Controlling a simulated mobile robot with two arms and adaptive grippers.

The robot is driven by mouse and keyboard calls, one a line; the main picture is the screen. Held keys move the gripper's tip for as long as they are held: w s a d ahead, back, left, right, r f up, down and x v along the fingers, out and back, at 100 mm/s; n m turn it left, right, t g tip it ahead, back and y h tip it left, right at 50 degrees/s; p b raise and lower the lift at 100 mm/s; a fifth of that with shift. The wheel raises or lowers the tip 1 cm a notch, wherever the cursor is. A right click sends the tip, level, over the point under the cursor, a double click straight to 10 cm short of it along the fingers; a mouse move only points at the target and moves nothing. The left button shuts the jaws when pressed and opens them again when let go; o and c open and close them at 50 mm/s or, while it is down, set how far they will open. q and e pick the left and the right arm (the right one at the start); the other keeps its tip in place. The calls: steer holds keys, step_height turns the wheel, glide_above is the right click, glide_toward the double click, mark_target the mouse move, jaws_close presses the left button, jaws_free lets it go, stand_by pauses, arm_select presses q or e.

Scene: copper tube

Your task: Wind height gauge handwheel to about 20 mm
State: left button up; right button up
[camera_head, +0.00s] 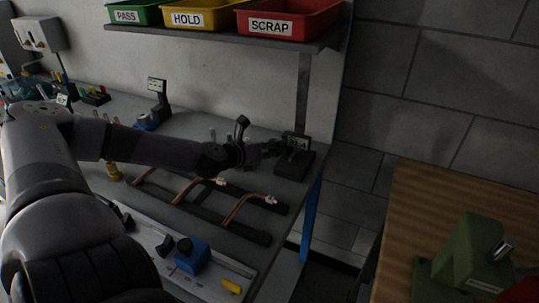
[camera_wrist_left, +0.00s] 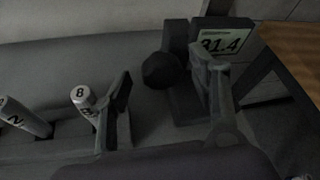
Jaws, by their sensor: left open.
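The height gauge (camera_head: 293,163) is a dark stand with a small display, near the right end of the grey bench. In the left wrist view its display (camera_wrist_left: 222,42) reads about 31.4, with the first digit partly covered by a finger. A dark round knob, seemingly the handwheel (camera_wrist_left: 161,70), shows beside the gauge post. My left gripper (camera_head: 272,150) reaches the gauge from the left. In the wrist view the gripper (camera_wrist_left: 164,80) is open, one finger on each side of the knob; contact cannot be told. My right gripper is not in view.
Copper tubes (camera_head: 240,205) lie on dark rails in front of my left arm. Numbered pins (camera_wrist_left: 82,96) stand left of the gripper. A shelf with PASS, HOLD and SCRAP bins (camera_head: 288,20) hangs above. A wooden table (camera_head: 440,195) with a green device stands at right, across a gap.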

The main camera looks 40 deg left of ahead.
arm_select(q)
steer(key=shift+w+d, duration=0.1)
steer(key=shift+w, duration=0.05)
steer(key=c, duration=1.2)
steer(key=shift+o, duration=0.2)
